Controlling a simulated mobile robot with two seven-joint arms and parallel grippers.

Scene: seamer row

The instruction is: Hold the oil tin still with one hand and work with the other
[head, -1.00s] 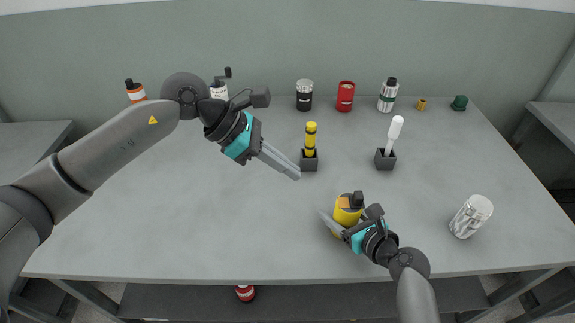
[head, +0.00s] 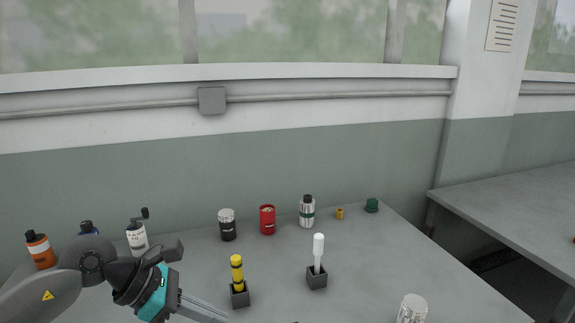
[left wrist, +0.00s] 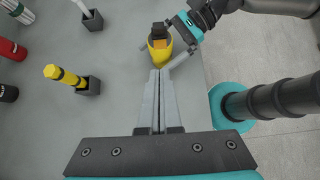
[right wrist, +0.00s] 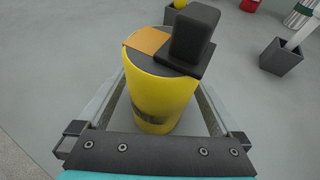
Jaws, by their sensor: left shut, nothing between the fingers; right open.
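The yellow tin, which I take to be the oil tin, has a dark top with an orange patch and a black block on it. It stands upright in the right wrist view (right wrist: 160,100) and shows in the left wrist view (left wrist: 160,52). My right gripper (right wrist: 163,88) is open, with one finger on each side of the tin; I cannot tell whether they touch it. My left gripper (left wrist: 160,72) is shut and empty, its tips pointing toward the tin. In the head view the left gripper (head: 222,318) is at the bottom edge; the tin is out of that view.
A yellow-handled tool (head: 237,268) and a white-headed tool (head: 318,252) stand in dark holders. A ribbed silvery jar (head: 412,310) is at right.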

